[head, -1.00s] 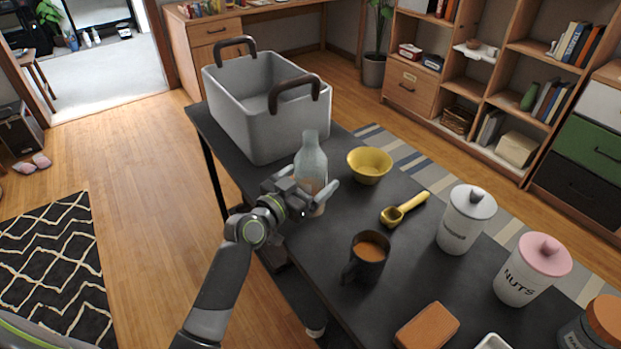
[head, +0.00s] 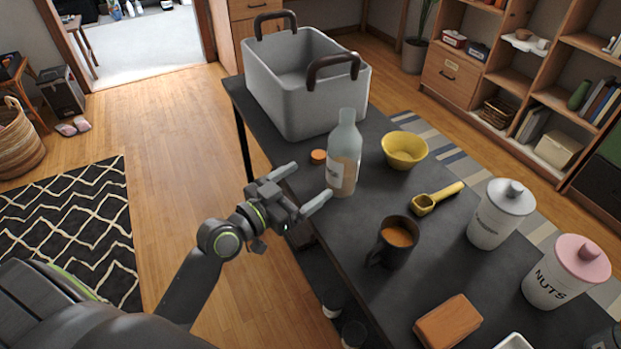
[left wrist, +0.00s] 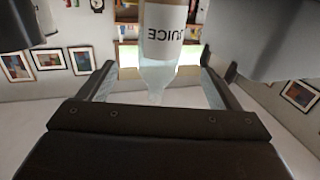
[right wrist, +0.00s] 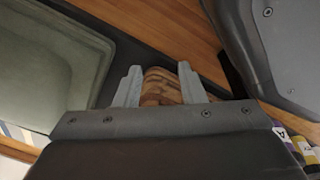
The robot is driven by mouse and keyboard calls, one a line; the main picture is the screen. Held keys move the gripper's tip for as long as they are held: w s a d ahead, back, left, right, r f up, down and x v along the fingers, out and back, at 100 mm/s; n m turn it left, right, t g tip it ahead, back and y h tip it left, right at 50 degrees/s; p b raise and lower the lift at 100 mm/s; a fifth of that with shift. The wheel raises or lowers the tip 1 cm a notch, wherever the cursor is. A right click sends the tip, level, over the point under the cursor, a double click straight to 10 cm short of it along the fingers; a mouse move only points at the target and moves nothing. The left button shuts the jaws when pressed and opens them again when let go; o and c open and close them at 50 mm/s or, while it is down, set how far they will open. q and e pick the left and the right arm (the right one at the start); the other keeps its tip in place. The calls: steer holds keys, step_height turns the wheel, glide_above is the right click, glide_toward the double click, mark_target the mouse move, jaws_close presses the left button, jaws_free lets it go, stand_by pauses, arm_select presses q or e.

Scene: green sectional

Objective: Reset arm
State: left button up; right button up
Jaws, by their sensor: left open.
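My left gripper (head: 310,182) is open and empty, above the near edge of the table beside a juice bottle. The bottle (head: 343,165) stands upright on the dark table, without a cap, just past the fingertips. In the left wrist view the bottle (left wrist: 162,40) shows upside down between the open fingers (left wrist: 160,88). My right gripper is outside the head view. In the right wrist view its fingers (right wrist: 158,80) stand apart with a brown wood-patterned thing (right wrist: 158,86) between them. I cannot tell whether they grip it.
A grey bin (head: 300,95) with brown handles stands at the far end of the table (head: 375,265). An orange cap (head: 318,156), yellow bowl (head: 404,149), yellow scoop (head: 437,199), dark mug (head: 395,241), canisters (head: 500,213) and brown block (head: 447,321) crowd the table.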

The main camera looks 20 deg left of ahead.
steer(key=shift+s, duration=0.4)
steer(key=shift+w, duration=0.1)
